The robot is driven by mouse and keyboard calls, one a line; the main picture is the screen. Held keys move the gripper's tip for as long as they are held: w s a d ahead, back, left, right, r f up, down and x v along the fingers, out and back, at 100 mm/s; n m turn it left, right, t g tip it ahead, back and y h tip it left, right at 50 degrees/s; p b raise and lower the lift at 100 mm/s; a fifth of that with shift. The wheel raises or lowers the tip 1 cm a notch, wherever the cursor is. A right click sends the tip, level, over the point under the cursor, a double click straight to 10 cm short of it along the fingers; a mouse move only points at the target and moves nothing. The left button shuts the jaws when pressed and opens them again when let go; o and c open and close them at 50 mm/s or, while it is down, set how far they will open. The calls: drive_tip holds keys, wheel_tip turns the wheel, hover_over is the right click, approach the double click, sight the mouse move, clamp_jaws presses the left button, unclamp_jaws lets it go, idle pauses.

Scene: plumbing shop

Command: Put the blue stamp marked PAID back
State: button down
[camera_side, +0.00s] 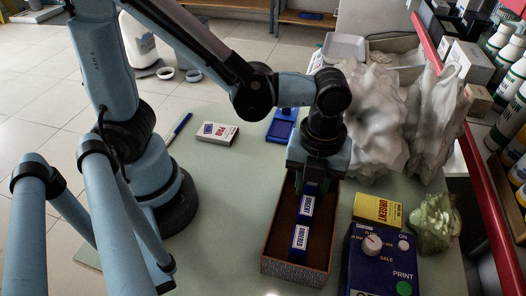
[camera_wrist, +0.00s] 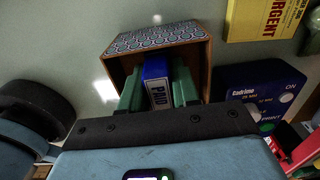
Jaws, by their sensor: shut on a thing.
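My gripper (camera_side: 312,186) points down over the far end of an open brown box (camera_side: 265,238) with a patterned front wall. Its green fingers are shut on the blue stamp marked PAID (camera_wrist: 157,84), seen between them in the wrist view with its label facing the camera. Whether the held stamp touches the box floor, I cannot tell.
A blue machine (camera_side: 357,262) with a knob and a yellow URGENT box (camera_side: 378,208) stand close to the right. Crumpled plastic (camera_side: 374,122) rises behind them. A blue ink pad (camera_side: 282,126), a small white-and-red box (camera_side: 216,133) and a blue pen (camera_side: 180,126) lie behind.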

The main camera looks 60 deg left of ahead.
drive_tip(key=shift+f, duration=0.1)
drive_tip(key=c, duration=0.8)
unclamp_jaws()
wheel_tip(320, 180, up, 12)
drive_tip(key=shift+w+a+f+n+t, duration=0.5)
drive_tip(key=shift+a+n+t, duration=0.7)
drive_tip(key=shift+a+n, duration=2.3)
drive_tip(key=shift+w+a+f+n+t, duration=0.55)
drive_tip(key=shift+a+n+t, duration=0.8)
drive_tip(key=shift+n, duration=4.15)
drive_tip(key=shift+w+a+f+n+t, duration=0.5)
drive_tip(key=shift+a+n+t, duration=0.55)
drive_tip(key=shift+a+n, duration=2.55)
